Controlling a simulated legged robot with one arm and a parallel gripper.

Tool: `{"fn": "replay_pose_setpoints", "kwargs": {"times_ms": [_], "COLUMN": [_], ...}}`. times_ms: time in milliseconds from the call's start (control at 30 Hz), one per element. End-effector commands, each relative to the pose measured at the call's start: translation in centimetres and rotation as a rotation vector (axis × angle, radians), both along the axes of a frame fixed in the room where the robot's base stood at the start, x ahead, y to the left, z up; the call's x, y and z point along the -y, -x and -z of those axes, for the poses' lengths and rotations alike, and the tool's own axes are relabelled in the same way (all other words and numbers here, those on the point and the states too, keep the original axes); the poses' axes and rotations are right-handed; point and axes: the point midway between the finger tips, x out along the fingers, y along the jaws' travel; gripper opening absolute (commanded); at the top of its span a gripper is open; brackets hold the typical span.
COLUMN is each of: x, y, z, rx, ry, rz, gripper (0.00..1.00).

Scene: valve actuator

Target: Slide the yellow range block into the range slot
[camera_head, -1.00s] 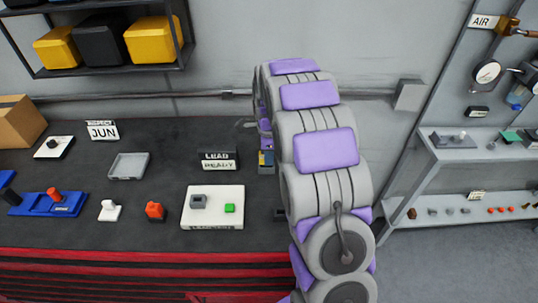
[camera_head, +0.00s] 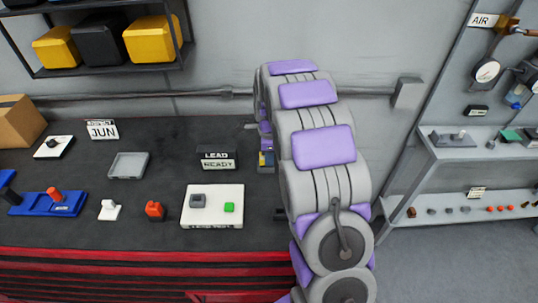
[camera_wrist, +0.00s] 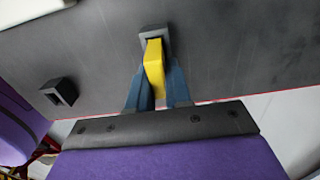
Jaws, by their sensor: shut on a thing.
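My gripper (camera_wrist: 155,90) has two blue fingers shut on the yellow range block (camera_wrist: 155,68) in the wrist view. The far end of the block meets a dark square socket (camera_wrist: 154,32), which looks like the range slot. I cannot tell how deep the block sits in it. In the head view my arm hides most of this area.
In the head view, a LEAD READY sign (camera_head: 217,160), a white plate (camera_head: 212,207) with a grey and a green piece, and an orange piece (camera_head: 154,210) lie left of my arm. Shelves (camera_head: 475,150) stand right.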

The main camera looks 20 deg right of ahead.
Motion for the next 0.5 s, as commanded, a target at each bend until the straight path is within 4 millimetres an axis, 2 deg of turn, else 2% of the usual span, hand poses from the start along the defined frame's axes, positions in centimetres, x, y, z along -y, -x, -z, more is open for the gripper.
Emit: {"fn": "replay_pose_setpoints", "kwargs": {"times_ms": [467,500], "x": [0.0,0.0], "y": [0.06,0.05], "z": [1.1,1.06], "rx": [-0.002,-0.002], "ry": [-0.001,-0.001], "rz": [0.0,0.0], "gripper": [0.0,0.22]}}
